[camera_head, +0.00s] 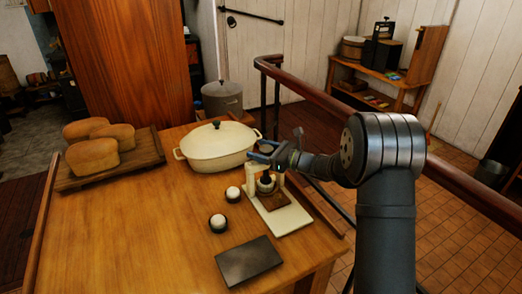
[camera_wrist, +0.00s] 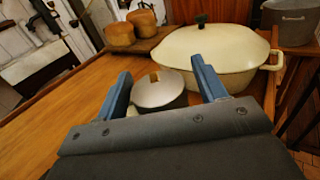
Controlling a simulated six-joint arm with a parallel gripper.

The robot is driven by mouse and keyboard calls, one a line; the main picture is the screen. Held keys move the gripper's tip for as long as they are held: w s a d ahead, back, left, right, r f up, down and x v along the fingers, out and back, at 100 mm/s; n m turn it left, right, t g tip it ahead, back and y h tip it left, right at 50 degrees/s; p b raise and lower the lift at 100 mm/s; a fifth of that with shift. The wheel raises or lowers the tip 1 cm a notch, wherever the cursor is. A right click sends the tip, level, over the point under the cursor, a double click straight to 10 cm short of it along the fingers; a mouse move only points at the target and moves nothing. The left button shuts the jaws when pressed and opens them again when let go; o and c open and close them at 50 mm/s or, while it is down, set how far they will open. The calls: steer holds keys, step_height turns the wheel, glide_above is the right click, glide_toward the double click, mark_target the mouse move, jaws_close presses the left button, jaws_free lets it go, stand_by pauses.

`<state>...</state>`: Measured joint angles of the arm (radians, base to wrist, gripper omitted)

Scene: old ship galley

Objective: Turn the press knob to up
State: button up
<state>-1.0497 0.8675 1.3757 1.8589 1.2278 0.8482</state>
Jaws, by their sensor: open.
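The press stands on the wooden table in the head view, with a cream base plate (camera_head: 294,219), cream uprights and a small dark round part between them. In the wrist view a round knob (camera_wrist: 155,96) with a pale top and dark side shows; a brown mark lies on the far part of its top. My gripper (camera_head: 266,148) is above the press, its blue fingers spread. In the wrist view my gripper (camera_wrist: 161,68) is open, one finger either side of the knob; I cannot tell whether they touch it. My gripper and wrist partly hide the press's upper part.
A cream lidded pot (camera_head: 216,146) stands just behind the press. Two small dark round items with white tops (camera_head: 233,193) (camera_head: 218,222) and a dark slab (camera_head: 247,261) lie left and in front. Loaves rest on a board (camera_head: 150,145). A railing (camera_head: 330,102) runs at the right.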

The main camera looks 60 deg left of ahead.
steer(key=v, duration=1.7)
steer(key=shift+d, duration=0.2)
steer(key=x, duration=1.5)
steer(key=shift+s+a, duration=0.1)
steer(key=shift+a, duration=0.2)
steer(key=shift+c, duration=0.3)
